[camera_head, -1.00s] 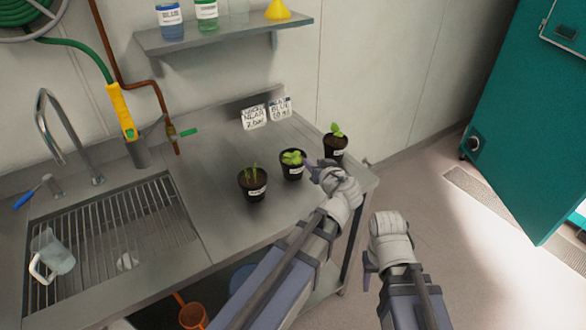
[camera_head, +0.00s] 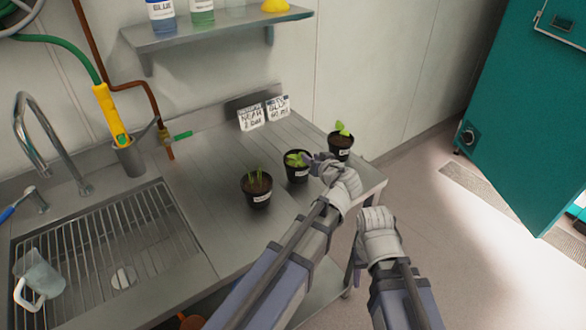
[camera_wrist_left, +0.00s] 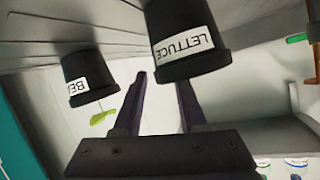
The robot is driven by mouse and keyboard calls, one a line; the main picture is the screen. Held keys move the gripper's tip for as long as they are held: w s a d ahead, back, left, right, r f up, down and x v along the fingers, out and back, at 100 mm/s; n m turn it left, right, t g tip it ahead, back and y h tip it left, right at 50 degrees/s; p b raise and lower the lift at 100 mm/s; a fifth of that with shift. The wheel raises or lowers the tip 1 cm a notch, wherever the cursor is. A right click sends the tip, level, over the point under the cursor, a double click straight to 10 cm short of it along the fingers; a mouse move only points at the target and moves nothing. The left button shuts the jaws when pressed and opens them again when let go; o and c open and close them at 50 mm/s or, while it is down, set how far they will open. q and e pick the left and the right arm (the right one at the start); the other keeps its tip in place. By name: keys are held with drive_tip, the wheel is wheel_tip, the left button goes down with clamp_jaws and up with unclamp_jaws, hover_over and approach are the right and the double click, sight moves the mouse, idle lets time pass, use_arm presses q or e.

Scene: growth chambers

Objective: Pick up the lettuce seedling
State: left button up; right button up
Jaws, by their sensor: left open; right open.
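The lettuce seedling is a small light-green plant in a black pot (camera_head: 297,170), the middle of three pots on the steel counter. Its pot also shows upside down in the left wrist view (camera_wrist_left: 190,50), with a white label reading LETTUCE. My left gripper (camera_head: 311,162) is open and empty, just right of this pot. In the left wrist view its two fingers (camera_wrist_left: 162,82) point toward the pot; I cannot tell whether they touch it. My right gripper (camera_head: 354,266) is open and empty, beyond the counter's front right edge.
A pot with thin sprouts (camera_head: 257,191) stands to the left; a leafy seedling pot (camera_head: 340,148) stands to the right, close to my left gripper. A sink (camera_head: 120,250) with a jug (camera_head: 40,275) is at left.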

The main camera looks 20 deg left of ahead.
use_arm(q)
drive_tip(key=shift+s+d+r, duration=0.1)
drive_tip(key=shift+d, duration=0.05)
drive_tip(key=shift+c, duration=0.2)
clamp_jaws()
idle(1.0)
